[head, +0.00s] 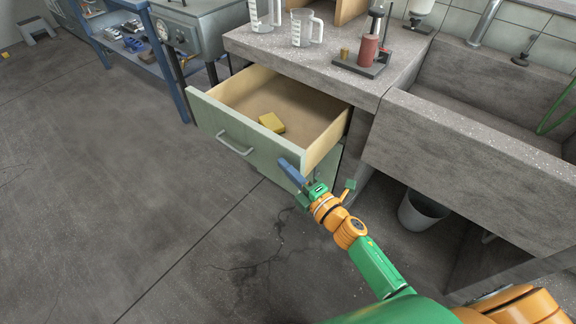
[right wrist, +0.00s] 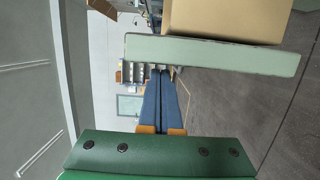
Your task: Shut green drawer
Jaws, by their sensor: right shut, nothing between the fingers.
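The green drawer (head: 222,136) is pulled well out from under the bench, with a pale green front, a grey bar handle (head: 235,144) and a wooden inside. A yellow block (head: 271,123) lies in it. My right gripper (head: 284,162) is shut and empty, its blue fingers at the right end of the drawer front. I cannot tell whether they touch it. In the right wrist view the drawer front (right wrist: 210,54) crosses the upper right, close to the shut blue fingers (right wrist: 161,76). My left gripper is not in view.
The concrete bench top (head: 275,48) holds measuring jugs (head: 306,28) and a stand with a red cylinder (head: 368,50). A stone sink (head: 480,130) is on the right, with a grey bucket (head: 421,211) below. A blue shelf unit (head: 150,70) stands at left. The floor in front is clear.

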